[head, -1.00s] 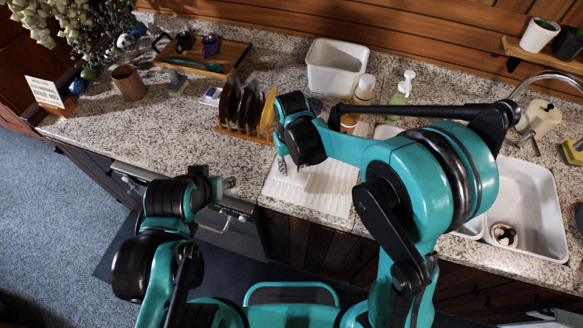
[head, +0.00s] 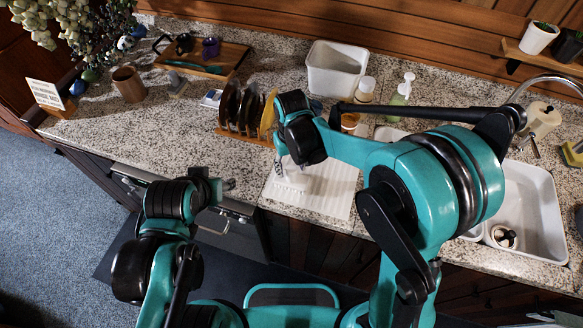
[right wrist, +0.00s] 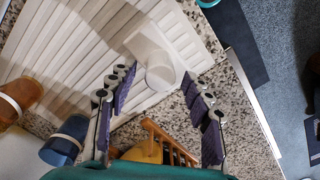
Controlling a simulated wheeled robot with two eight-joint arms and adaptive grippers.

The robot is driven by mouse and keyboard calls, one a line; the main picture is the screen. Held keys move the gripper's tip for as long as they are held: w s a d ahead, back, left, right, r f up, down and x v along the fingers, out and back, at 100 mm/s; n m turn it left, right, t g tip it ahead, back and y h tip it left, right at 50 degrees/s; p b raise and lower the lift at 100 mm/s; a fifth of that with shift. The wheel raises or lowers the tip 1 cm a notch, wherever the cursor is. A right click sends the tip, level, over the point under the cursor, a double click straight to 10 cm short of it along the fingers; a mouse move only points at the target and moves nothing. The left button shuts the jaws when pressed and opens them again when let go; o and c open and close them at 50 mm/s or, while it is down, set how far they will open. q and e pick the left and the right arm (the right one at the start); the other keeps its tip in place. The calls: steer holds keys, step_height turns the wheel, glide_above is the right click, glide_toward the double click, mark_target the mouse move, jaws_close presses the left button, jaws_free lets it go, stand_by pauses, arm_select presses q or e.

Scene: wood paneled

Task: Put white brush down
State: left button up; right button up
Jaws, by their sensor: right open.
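The white brush (head: 291,181) is on the white ribbed mat (head: 333,190) at the counter's front edge. In the right wrist view, the brush (right wrist: 155,62) shows as a pale block with a rounded end, over the ribbed mat (right wrist: 60,50). My right gripper (right wrist: 160,92) is open, with its two fingers apart on either side of the brush's near end. I cannot tell whether either finger touches it. In the head view, my right wrist partly hides the brush. My left gripper (head: 229,184) is away from the brush, in front of the counter; its jaws are too small to read.
A white bin (head: 335,70), a soap bottle (head: 402,88) and the sink (head: 530,210) lie behind and to the right.

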step_height(320, 180, up, 11)
steer(key=p, duration=0.1)
steer(key=shift+f+p, duration=0.2)
steer(key=shift+p, duration=0.2)
steer(key=s+d+r+m+t, duration=0.1)
steer(key=s+d+m+t, duration=0.1)
steer(key=s+d, duration=0.4)
steer(key=s+d+r+m+t, duration=0.2)
steer(key=s+d+t, duration=0.3)
steer(key=d, duration=0.6)
steer(key=shift+s+d, duration=0.4)
steer(key=shift+s, duration=0.2)
step_height(320, 180, down, 11)
steer(key=b, duration=1.1)
steer(key=shift+f+b, duration=0.2)
steer(key=shift+b, duration=0.1)
steer(key=shift+o, duration=0.5)
